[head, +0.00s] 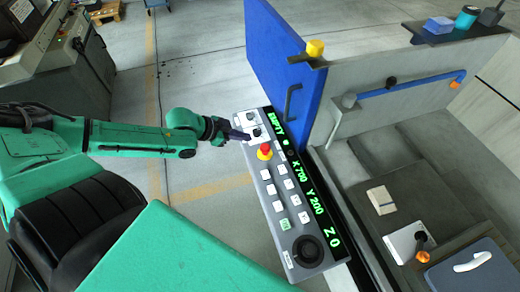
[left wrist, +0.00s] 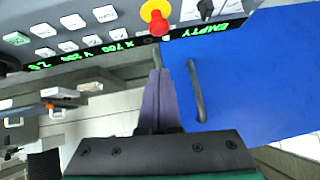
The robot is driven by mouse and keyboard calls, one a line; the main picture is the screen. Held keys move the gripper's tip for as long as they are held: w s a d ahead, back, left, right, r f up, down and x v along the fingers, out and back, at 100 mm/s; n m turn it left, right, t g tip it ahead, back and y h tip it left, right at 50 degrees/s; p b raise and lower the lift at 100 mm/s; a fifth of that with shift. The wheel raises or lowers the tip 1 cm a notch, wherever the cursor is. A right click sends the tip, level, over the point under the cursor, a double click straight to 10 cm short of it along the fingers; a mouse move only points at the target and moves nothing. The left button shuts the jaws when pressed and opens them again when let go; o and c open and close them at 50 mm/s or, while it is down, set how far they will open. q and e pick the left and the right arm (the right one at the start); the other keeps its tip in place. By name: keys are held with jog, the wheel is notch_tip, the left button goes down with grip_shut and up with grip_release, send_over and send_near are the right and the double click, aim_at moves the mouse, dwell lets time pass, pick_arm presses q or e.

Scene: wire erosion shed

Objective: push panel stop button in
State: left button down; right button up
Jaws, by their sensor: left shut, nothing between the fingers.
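The panel stop button (head: 265,152) is a red mushroom head on a yellow collar, on the grey control panel (head: 262,178). In the left wrist view, the stop button (left wrist: 155,14) shows at the top edge, beyond the fingertips. My left gripper (head: 243,135) is shut and empty, with purple-grey fingers. In the head view its tips are up and left of the button, overlapping the panel's edge by a white-plated switch (head: 258,134). The fingers (left wrist: 158,76) point toward the button in the wrist view, with a visible gap. My right gripper is not in view.
A green-lit display (head: 303,172) reads EMPTY, X 700, Y 200, Z 0. White keys and a black dial (head: 307,250) lie lower on the panel. A blue door (head: 280,65) with a dark handle (head: 292,102) stands close behind. Open floor lies left of the panel.

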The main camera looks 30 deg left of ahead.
aim_at(265, 150)
pick_arm(q)
jog(key=b+x, duration=0.1)
jog(key=x, duration=0.2)
jog(key=f+b+x, duration=0.1)
jog(key=b+x, duration=0.1)
jog(key=x, duration=0.2)
jog(key=s+a+f+b+x, duration=0.1)
jog(key=b+x, duration=0.1)
jog(key=x, duration=0.1)
jog(key=shift+f, duration=0.25)
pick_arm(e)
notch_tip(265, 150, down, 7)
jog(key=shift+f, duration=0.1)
